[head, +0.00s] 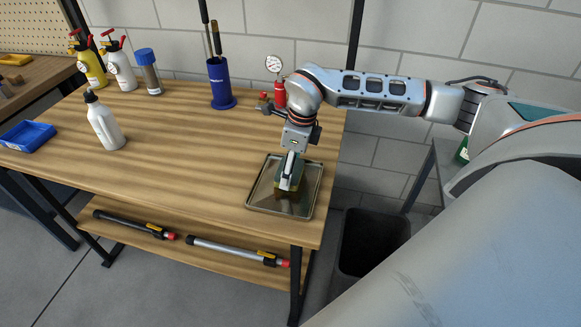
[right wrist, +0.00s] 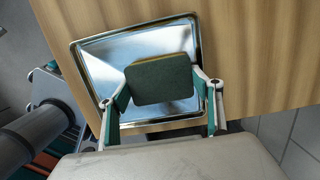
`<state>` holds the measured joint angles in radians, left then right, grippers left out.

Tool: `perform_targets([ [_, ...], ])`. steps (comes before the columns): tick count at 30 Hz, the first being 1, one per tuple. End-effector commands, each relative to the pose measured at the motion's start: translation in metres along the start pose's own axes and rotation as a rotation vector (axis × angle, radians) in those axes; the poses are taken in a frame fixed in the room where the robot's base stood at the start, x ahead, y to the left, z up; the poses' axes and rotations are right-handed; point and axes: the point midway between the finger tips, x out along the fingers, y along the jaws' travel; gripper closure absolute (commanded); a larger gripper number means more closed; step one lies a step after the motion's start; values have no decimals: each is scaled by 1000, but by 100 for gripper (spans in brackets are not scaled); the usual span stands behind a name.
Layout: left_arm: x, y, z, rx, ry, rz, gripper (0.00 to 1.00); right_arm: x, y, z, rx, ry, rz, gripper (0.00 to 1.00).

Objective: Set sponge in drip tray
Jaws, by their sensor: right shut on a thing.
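The sponge (right wrist: 160,82) is a block with a dark green face and a yellow edge. My right gripper (right wrist: 163,95) is shut on it, one finger on each side. In the head view the right gripper (head: 289,175) points down with the sponge (head: 292,183) over the drip tray (head: 308,198), partly hiding it. The drip tray is a shallow shiny metal tray on the right end of the wooden table. It also shows behind the sponge in the right wrist view (right wrist: 90,60). I cannot tell whether the sponge touches the tray floor. My left gripper is not in view.
On the wooden table (head: 190,160) stand a white bottle (head: 105,122), a blue holder with brushes (head: 221,84), a red gauge canister (head: 279,93) and a blue bin (head: 28,136). Sprayers stand at the back left. Tubes lie on the lower shelf (head: 205,255). A dark waste bin (head: 368,245) stands right of the table.

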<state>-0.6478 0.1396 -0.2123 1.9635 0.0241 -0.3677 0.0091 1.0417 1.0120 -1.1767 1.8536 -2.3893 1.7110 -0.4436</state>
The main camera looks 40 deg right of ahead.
Motion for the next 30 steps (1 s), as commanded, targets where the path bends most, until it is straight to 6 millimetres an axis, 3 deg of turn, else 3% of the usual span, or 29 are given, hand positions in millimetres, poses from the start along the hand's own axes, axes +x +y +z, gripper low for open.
perform_targets([
  [1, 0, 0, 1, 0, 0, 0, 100, 2, 0, 0, 0, 1, 1, 33],
  [3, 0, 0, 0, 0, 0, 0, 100, 1, 0, 0, 0, 1, 1, 19],
  [13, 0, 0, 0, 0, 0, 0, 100, 0, 0, 0, 0, 0, 0, 19],
  [17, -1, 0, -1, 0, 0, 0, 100, -9, 0, 1, -1, -2, -1, 19],
  [30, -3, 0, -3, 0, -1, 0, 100, -93, -1, 1, 1, -3, -3, 19],
])
